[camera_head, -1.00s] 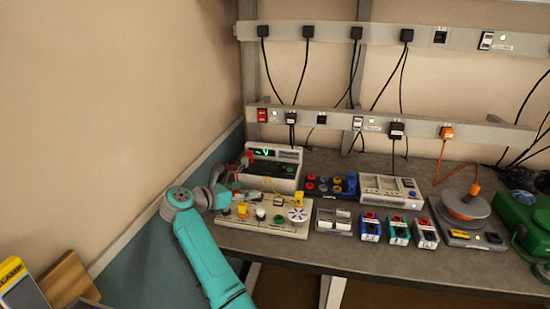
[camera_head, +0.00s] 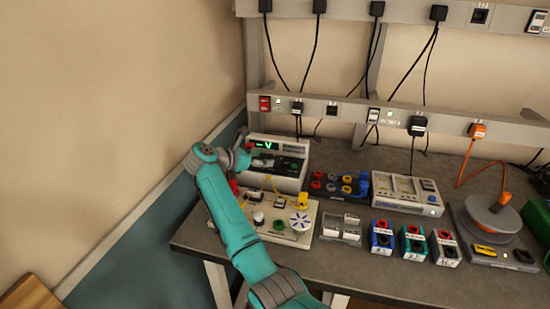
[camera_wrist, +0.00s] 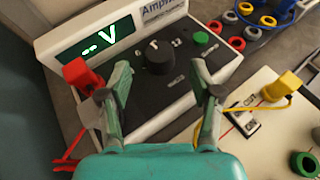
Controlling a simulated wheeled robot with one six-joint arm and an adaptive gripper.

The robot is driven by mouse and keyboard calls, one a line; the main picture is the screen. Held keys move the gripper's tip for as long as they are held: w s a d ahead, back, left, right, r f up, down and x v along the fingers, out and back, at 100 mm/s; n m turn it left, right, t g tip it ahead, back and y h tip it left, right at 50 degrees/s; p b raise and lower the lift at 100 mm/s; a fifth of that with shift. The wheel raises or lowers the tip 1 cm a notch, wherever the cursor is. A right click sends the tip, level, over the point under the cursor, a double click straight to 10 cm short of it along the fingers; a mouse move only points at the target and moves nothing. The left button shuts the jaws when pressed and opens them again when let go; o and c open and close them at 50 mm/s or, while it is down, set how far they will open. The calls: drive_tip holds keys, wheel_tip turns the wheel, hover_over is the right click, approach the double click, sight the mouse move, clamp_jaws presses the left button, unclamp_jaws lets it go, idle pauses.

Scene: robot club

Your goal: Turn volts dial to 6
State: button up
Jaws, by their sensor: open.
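The power supply (camera_head: 278,164) is a light box with a dark sloped face at the back left of the bench. In the wrist view its green display (camera_wrist: 95,45) reads "-- V". In the head view my gripper (camera_head: 243,158) is small beside the supply's left front.
A green button (camera_wrist: 201,38) is right of the dial. A red plug (camera_wrist: 82,76) is close to the left finger. A white circuit board (camera_head: 275,226) with yellow wires stands in front.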

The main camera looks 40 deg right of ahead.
sight(273, 158)
drive_tip(key=x, duration=0.6)
drive_tip(key=shift+d+f, duration=0.1)
drive_tip(key=shift+d, duration=0.1)
drive_tip(key=c, duration=1.1)
